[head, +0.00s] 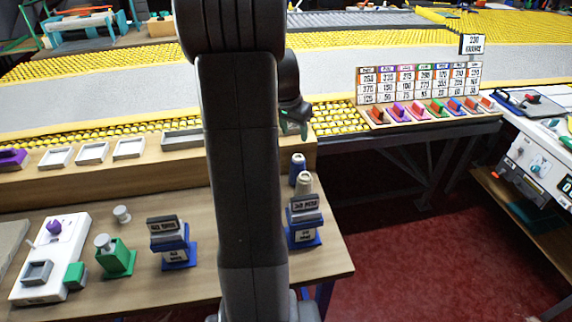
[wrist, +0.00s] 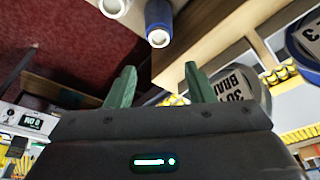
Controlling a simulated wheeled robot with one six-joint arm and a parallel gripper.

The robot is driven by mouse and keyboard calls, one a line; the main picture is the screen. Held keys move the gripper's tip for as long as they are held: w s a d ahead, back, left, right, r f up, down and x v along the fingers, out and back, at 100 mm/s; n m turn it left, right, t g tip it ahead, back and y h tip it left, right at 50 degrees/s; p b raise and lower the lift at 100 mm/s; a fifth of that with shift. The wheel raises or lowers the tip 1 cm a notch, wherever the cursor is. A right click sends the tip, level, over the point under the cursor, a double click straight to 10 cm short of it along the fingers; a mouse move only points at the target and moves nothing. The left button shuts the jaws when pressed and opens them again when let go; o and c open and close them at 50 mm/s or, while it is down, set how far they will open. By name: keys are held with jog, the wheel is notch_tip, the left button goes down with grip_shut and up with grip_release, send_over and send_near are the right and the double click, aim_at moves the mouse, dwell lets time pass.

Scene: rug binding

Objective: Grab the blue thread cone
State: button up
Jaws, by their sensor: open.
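The blue thread cone (head: 298,165) stands at the right end of the wooden workbench, just behind a cream cone (head: 305,184). In the wrist view the blue cone (wrist: 158,18) shows at the top edge, cut off by the frame, with its pale round end toward the camera. The cream cone (wrist: 114,6) is to its left. My gripper (head: 295,127) is above and behind the blue cone in the head view, partly hidden by my arm. In the wrist view its green fingers (wrist: 162,68) are apart, with nothing between them; the blue cone is beyond the tips.
Blue stands with grey labelled blocks (head: 304,222) (head: 172,243) sit at the bench front. A raised wooden ledge (head: 180,163) with small trays runs behind. A yellow roller conveyor (head: 340,120) lies farther back. Red floor (head: 420,240) is open to the right.

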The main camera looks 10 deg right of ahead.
aim_at(298, 157)
jog(key=x, duration=0.7)
jog(key=shift+s+f, duration=0.15)
jog(key=shift+f, duration=0.1)
jog(key=shift+a+p+x, duration=0.2)
jog(key=shift+p+x, duration=0.65)
jog(key=shift+x, duration=1.75)
jog(key=shift+s+f, duration=0.1)
jog(key=shift+s, duration=0.05)
jog(key=c, duration=1)
grip_shut()
